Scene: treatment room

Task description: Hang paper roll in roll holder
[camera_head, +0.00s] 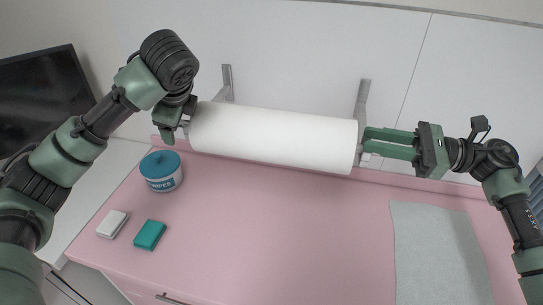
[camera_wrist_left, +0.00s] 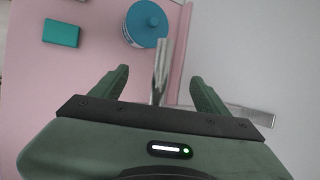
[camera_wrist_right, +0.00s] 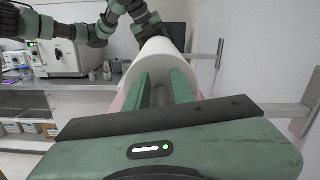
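The white paper roll (camera_head: 273,137) is level with the wall brackets above the pink table and slopes slightly down to the right. The metal roll holder has a left bracket (camera_head: 227,78) and a right bracket (camera_head: 362,98). My right gripper (camera_head: 364,144) is at the roll's right end, its fingers drawn in around the end; the roll fills the space ahead in the right wrist view (camera_wrist_right: 158,58). My left gripper (camera_head: 184,124) is beside the roll's left end. In the left wrist view its fingers (camera_wrist_left: 160,82) are wide apart, with a metal bar (camera_wrist_left: 160,70) between or beyond them.
A wipes tub (camera_head: 161,171), a white box (camera_head: 112,224) and a teal box (camera_head: 149,235) stand at the left on the pink table (camera_head: 270,230). A grey cloth (camera_head: 438,250) lies at the right. The table's middle is clear. A dark monitor (camera_head: 40,100) is far left.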

